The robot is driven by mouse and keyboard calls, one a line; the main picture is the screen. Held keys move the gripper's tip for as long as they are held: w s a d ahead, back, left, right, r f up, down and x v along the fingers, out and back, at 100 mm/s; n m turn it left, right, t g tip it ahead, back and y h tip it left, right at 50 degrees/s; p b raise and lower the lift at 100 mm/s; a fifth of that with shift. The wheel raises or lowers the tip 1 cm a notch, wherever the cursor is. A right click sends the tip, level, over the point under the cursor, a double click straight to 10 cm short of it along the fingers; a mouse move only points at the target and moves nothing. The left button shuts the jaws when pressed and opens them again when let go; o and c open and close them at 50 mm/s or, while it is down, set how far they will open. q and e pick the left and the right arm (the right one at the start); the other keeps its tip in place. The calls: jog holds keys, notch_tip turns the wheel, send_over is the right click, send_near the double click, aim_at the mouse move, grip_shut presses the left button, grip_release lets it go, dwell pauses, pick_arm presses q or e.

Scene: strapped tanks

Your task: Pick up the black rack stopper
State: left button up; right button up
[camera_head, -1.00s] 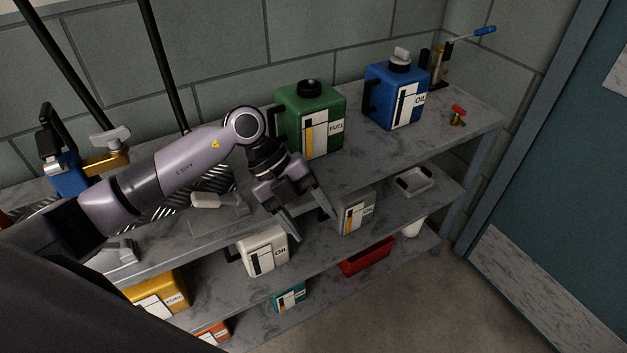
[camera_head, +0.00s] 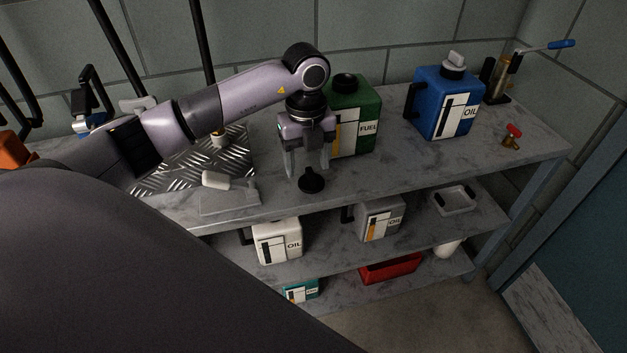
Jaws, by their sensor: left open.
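The black rack stopper (camera_head: 312,181) stands on the top shelf near its front edge, in front of the green fuel can. It looks like a small black knob with a round flared body. My left gripper (camera_head: 307,172) points down just above and around it, with its fingers apart. One finger is to the left of the stopper and the other is behind its right side. I cannot tell whether either finger touches it. My right gripper is not in view.
The green fuel can (camera_head: 361,118) stands close behind the gripper. A blue oil can (camera_head: 431,104) and a red-handled valve (camera_head: 512,135) are further right. A white-handled tool (camera_head: 216,180) lies on the left. The top shelf (camera_head: 420,160) is clear right of the stopper.

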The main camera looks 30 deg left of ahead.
aim_at(311, 172)
pick_arm(q)
jog(key=f, duration=0.4)
jog(key=shift+d, duration=0.4)
jog(key=shift+f, duration=0.3)
jog(key=c, duration=0.7)
jog(key=shift+r, duration=0.1)
